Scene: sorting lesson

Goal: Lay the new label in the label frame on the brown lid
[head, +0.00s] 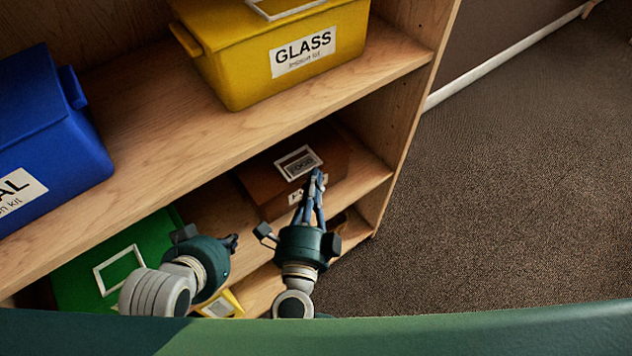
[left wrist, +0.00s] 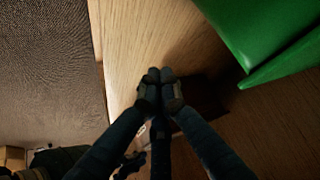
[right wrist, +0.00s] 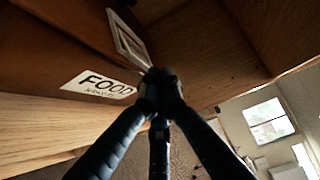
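The brown box (head: 262,182) sits on the lower shelf, with a FOOD label on its front, which also shows in the right wrist view (right wrist: 98,86). A white label frame (head: 281,172) lies on its lid; it also shows in the right wrist view (right wrist: 119,38). In the head view, a dark panel with pale lettering (head: 302,163) shows inside the frame; I cannot tell whether it lies flat. My right gripper (head: 316,176) is shut, its tips at the frame's near edge; anything between them is hidden. My left gripper (head: 234,242) appears shut and empty, beside the green box.
The green box (head: 75,275) with a white lid frame stands at lower left. A blue box (head: 45,120) and a yellow GLASS box (head: 235,75) stand on the shelf above, whose edge overhangs. A small yellow item (head: 228,301) lies low, near my left arm. Carpet at right is clear.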

